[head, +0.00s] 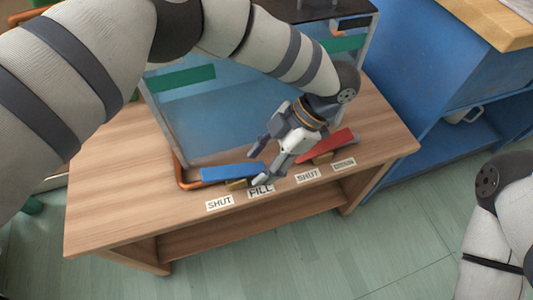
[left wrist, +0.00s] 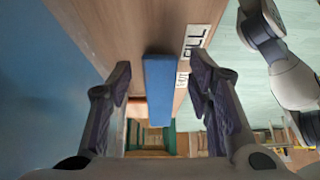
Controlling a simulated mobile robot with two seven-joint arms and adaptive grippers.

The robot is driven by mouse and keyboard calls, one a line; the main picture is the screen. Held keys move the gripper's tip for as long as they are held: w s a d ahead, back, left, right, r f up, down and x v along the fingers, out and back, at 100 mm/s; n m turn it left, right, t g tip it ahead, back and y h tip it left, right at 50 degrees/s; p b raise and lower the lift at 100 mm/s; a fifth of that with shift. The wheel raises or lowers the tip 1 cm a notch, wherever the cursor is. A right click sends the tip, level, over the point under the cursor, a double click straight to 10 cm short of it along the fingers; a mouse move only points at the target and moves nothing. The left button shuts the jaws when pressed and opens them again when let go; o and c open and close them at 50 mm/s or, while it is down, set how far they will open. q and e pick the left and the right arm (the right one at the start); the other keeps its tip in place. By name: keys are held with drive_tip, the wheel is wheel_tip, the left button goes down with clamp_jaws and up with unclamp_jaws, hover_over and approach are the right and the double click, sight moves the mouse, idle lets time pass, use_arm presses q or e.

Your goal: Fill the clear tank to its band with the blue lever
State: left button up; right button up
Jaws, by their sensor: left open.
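The blue lever (head: 230,172) lies along the front of the wooden stand, behind the SHUT label (head: 219,203) and the FILL label (head: 261,191). My left gripper (head: 259,166) is open at the lever's right end. In the left wrist view the blue lever (left wrist: 159,90) runs between the two open fingers (left wrist: 163,90), with a gap on each side. The clear tank (head: 215,128) stands behind it and carries a green band (head: 180,79). Its inside looks bluish; I cannot tell the water level. My right gripper is out of view.
A red lever (head: 325,146) sits right of my left gripper, behind another SHUT label (head: 307,175). A copper pipe (head: 180,178) bends around the tank's front left corner. A blue cabinet (head: 410,90) stands to the right. The floor in front is clear.

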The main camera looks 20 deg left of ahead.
use_arm(q)
drive_tip(key=v, duration=1.1)
drive_tip(key=shift+r, duration=0.3)
drive_tip(key=shift+d, duration=0.15)
idle(6.5)
